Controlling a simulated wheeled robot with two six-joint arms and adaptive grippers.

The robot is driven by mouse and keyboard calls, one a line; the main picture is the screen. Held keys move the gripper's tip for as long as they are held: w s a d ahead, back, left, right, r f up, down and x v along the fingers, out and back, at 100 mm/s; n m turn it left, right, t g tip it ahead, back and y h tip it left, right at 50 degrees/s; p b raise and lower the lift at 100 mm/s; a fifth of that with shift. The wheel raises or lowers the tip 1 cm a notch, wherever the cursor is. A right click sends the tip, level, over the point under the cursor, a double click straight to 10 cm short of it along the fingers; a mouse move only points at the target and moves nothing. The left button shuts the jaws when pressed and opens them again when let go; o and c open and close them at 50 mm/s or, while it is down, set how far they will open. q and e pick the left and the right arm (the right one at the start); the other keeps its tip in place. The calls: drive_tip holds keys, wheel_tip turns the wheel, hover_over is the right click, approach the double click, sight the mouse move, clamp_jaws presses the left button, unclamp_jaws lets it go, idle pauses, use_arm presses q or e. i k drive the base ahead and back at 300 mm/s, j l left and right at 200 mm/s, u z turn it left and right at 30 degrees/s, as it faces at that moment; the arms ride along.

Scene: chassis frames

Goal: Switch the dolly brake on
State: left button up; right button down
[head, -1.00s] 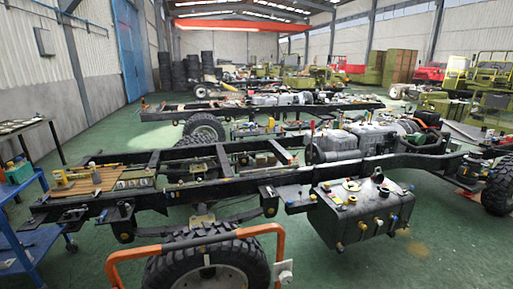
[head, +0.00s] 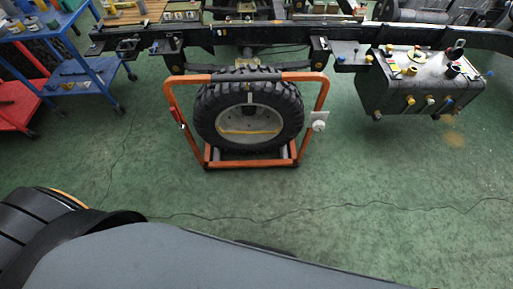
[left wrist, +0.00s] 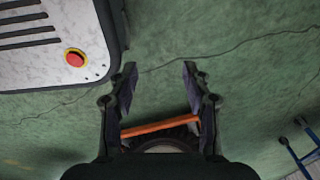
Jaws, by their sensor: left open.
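The dolly is an orange tubular frame (head: 250,163) standing on the floor around a large black wheel (head: 205,112). A small red part (head: 176,115) sits on its left upright, and a pale plate with a round white piece (head: 318,121) is on its right upright. I cannot tell which of them is the brake or how it is set. In the left wrist view my left gripper (left wrist: 160,72) is open and empty. An orange bar of the dolly (left wrist: 158,128) shows beyond and between its fingers, well away from them. My right gripper is not in view.
The vehicle chassis rail (head: 270,34) crosses above and behind the dolly, with a black tank (head: 420,95) at its right. A blue cart (head: 75,78) and a red cart (head: 15,105) stand at left. Green floor (head: 400,190) in front is clear apart from a thin dark line.

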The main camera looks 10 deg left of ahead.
sight(182, 127)
drive_tip(key=u, duration=1.35)
